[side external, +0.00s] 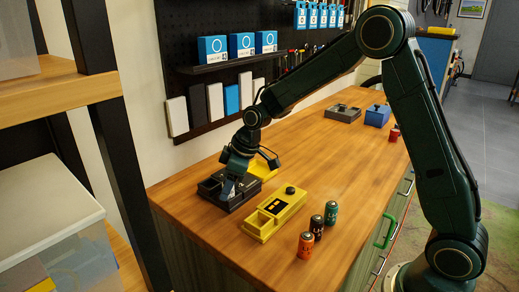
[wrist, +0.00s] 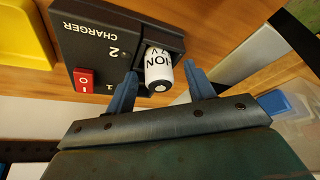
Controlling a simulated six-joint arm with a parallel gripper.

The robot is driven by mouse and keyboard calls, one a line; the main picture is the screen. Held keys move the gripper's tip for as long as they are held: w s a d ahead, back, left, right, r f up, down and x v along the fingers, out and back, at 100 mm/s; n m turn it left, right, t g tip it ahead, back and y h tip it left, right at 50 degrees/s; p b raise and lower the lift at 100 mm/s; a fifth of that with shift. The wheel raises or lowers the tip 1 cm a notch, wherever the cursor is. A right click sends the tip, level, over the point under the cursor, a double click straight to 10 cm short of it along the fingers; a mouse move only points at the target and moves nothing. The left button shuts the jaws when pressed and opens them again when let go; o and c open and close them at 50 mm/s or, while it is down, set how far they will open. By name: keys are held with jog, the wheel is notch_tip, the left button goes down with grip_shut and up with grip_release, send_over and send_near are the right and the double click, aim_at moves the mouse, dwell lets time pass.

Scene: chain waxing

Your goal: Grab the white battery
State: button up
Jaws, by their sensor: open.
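The white battery (wrist: 158,68) sits in a bay of the black charger (wrist: 85,40), with dark lettering on its side. My gripper (wrist: 160,82) is open, with one blue finger on each side of the battery's near end. I see a gap at the right finger; the left one is close to the battery, and I cannot tell if it touches. In the side external view my gripper (side external: 231,187) is down at the black charger (side external: 211,188) at the workbench's left end.
A yellow tray (side external: 264,163) lies behind the charger. A yellow charger (side external: 262,223) stands in front, beside orange (side external: 306,246), black (side external: 317,229) and green (side external: 331,213) batteries. A grey box (side external: 343,113) and blue box (side external: 377,116) stand farther back. The middle workbench (side external: 340,165) is clear.

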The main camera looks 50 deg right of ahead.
dwell(0.4)
jog(key=c, duration=1.1)
jog(key=shift+r, duration=0.15)
notch_tip(320, 180, up, 20)
dwell(0.5)
